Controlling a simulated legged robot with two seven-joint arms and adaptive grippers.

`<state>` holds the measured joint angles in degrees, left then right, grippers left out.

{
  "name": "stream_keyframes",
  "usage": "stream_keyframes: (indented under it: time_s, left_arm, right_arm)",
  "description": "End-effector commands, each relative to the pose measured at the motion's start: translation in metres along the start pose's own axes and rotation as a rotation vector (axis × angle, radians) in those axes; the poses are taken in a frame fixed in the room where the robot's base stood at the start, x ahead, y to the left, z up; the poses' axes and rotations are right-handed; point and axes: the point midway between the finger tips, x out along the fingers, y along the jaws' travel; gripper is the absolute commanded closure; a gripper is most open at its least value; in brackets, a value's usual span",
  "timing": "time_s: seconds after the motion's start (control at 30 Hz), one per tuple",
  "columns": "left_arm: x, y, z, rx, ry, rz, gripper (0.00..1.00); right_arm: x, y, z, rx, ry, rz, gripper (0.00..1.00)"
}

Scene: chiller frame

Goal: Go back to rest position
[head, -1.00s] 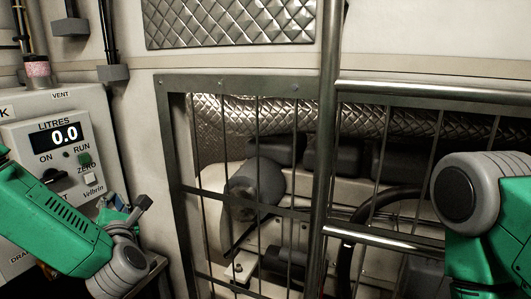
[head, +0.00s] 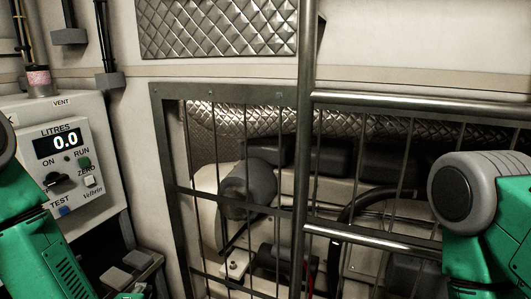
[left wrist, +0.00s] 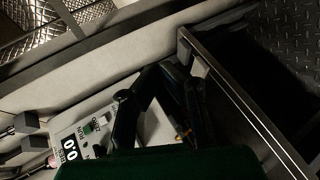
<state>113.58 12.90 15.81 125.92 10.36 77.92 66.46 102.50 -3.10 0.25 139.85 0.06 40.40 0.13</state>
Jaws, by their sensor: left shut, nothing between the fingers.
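My left gripper (left wrist: 166,76) shows in the left wrist view as dark fingers, shut and empty, in front of the control box and beside a dark-edged bench. In the head view my left arm comes in at the lower left, with its green link low in front of the control box. Its fingers are not clear there. My right arm's green link and grey joint stand at the right edge of the head view. My right gripper is out of view.
The control box (head: 98,110) at left has a display (head: 58,142) reading 0.0, a dark knob (head: 57,181) and buttons. A barred metal frame (head: 166,150) encloses pipes and a grey cylinder. Below the box is a low bench with grey pads (head: 115,278).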

Motion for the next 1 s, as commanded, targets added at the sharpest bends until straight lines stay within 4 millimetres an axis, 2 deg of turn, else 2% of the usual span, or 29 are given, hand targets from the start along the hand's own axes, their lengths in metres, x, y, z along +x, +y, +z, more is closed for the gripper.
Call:
stream_keyframes:
  time_s: [0.1, 0.17, 0.2, 0.3, 0.4, 0.5, 0.6, 0.83, 0.87, 1.0]
  left_arm:
    - [-0.037, -0.069, 0.011, 0.379, -0.141, -0.22, 1.0]
    - [-0.063, -0.107, 0.011, 0.598, -0.245, -0.334, 1.0]
    - [-0.082, -0.13, 0.009, 0.739, -0.322, -0.403, 1.0]
    - [-0.132, -0.177, 0.0, 1.046, -0.521, -0.546, 1.0]
    - [-0.175, -0.207, -0.014, 1.27, -0.708, -0.643, 1.0]
    - [-0.206, -0.224, -0.025, 1.41, -0.846, -0.698, 1.0]
    - [-0.222, -0.231, -0.032, 1.481, -0.925, -0.723, 1.0]
    - [-0.226, -0.234, -0.034, 1.5, -0.949, -0.727, 1.0]
    - [-0.226, -0.234, -0.034, 1.5, -0.949, -0.727, 1.0]
    - [-0.226, -0.234, -0.034, 1.499, -0.947, -0.726, 1.0]
  right_arm:
    - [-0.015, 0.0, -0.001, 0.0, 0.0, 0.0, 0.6]
    - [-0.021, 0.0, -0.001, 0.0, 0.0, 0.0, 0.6]
    - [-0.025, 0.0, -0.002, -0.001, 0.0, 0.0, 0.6]
    - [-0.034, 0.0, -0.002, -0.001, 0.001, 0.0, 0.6]
    - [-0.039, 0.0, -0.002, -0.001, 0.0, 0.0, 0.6]
    - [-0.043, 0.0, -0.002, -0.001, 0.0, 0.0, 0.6]
    - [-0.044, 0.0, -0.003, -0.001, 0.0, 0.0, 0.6]
    - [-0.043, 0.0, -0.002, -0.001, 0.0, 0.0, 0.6]
    - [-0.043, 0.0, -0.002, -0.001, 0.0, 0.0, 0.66]
    - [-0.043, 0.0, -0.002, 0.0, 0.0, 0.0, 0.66]
